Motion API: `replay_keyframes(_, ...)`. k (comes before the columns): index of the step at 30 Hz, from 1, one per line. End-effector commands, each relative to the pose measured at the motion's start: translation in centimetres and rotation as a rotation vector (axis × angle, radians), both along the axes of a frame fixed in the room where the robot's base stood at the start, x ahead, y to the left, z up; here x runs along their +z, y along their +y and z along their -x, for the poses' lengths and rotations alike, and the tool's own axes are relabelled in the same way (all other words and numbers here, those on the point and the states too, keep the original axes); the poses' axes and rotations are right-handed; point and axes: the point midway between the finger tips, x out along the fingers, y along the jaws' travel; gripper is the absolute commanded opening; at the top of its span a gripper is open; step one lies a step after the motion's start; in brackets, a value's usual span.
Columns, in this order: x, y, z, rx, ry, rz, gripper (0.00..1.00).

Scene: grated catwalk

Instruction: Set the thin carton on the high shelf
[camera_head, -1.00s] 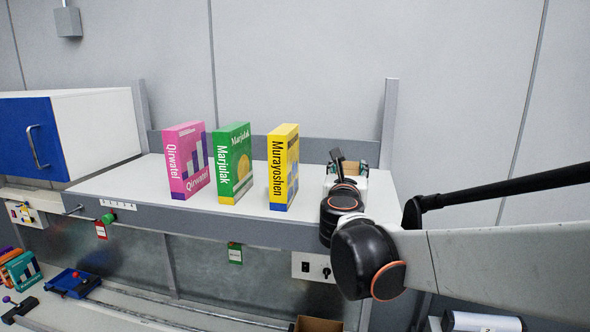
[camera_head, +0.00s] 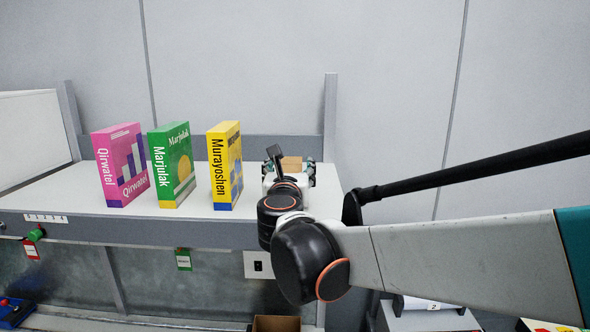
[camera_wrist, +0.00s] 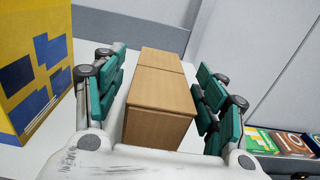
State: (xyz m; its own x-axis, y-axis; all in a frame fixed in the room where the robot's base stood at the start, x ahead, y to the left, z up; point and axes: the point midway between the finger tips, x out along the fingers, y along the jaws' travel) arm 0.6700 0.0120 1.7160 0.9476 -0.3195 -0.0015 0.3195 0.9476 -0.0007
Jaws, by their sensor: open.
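A plain brown carton (camera_head: 291,163) sits on the white top of the high shelf (camera_head: 85,208), to the right of the printed boxes. In the wrist view the brown carton (camera_wrist: 160,90) lies between the two teal-padded fingers, with a gap on each side. My gripper (camera_head: 290,174) is open around it at shelf height, and it also shows in the wrist view (camera_wrist: 158,88). The gripper body hides the carton's lower part in the head view.
Pink (camera_head: 121,165), green (camera_head: 171,165) and yellow (camera_head: 225,165) boxes stand upright to the left of my gripper. A grey post (camera_head: 330,120) rises behind on the right. A white cabinet (camera_head: 35,135) is at the far left. Another brown box (camera_head: 276,324) is below.

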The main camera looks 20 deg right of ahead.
Motion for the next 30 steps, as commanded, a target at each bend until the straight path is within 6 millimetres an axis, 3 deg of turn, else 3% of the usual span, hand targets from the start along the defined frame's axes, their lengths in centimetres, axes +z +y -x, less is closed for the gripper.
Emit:
replay_keyframes(1, -0.3, 1.0, 2.5, 0.019, 0.000, 0.000, 0.66)
replay_keyframes(9, -0.2, 2.1, 6.5, 0.014, 0.000, 0.000, 0.66)
replay_keyframes(15, -0.1, 2.7, 8.4, 0.013, 0.000, 0.000, 0.66)
replay_keyframes(23, 0.0, 2.8, 9.0, 0.015, 0.000, 0.009, 0.66)
replay_keyframes(26, 0.7, 3.2, 9.1, 0.052, 0.000, 0.102, 0.66)
replay_keyframes(30, 2.4, 5.1, 9.9, 0.196, 0.008, 0.496, 0.66)
